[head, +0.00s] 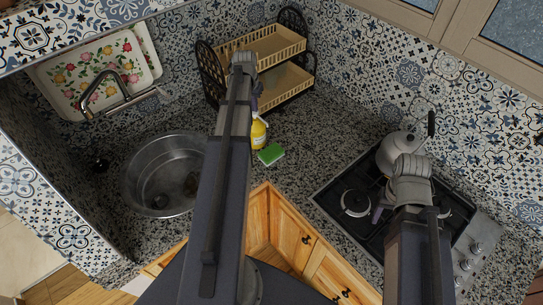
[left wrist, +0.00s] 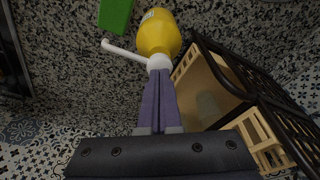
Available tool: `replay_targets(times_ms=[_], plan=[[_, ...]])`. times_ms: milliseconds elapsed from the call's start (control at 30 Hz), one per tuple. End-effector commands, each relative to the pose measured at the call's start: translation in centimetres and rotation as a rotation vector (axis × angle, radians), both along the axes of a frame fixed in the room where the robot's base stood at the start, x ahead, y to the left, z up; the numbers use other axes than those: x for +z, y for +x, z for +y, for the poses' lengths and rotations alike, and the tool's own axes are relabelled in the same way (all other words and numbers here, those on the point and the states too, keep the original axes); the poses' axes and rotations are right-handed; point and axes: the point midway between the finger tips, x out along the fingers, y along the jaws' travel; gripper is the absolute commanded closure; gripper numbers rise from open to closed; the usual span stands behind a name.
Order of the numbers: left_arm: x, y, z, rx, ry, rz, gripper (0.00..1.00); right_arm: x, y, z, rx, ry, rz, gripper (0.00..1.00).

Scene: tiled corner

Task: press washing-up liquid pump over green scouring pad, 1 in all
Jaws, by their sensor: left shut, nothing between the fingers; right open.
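The yellow washing-up liquid bottle (head: 258,134) stands on the speckled counter, partly hidden by my left arm in the head view. In the left wrist view the bottle (left wrist: 158,34) shows its white pump head (left wrist: 160,62) and long white spout (left wrist: 124,51). The green scouring pad (head: 270,154) lies flat beside the bottle; part of it (left wrist: 115,14) shows at the top of the left wrist view. My left gripper (left wrist: 160,73) is shut and empty, fingertips at the pump head; I cannot tell if they touch it. My right gripper (head: 410,213) is open above the hob, largely hidden by its own arm.
A two-tier rack (head: 285,80) with dark ends stands behind the bottle. A round steel sink (head: 150,180) and tap (head: 105,93) are to the left. A kettle (head: 396,146) stands on the black hob (head: 335,190) at right. Counter right of the pad is clear.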

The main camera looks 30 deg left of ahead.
Motion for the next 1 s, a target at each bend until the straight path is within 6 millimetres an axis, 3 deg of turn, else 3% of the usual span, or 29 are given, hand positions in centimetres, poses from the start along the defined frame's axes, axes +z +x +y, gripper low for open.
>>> replay_targets(times_ms=[400, 1000], plan=[[-0.3, 0.0, 0.0, 0.000, 0.000, 0.001, 1.00, -0.3, 0.0, 0.0, 0.001, 0.000, 0.000, 0.50], [2.4, 0.0, 0.0, 0.000, 0.000, 0.000, 1.00, 2.4, 0.0, 0.0, 0.001, 0.000, 0.000, 0.50]])
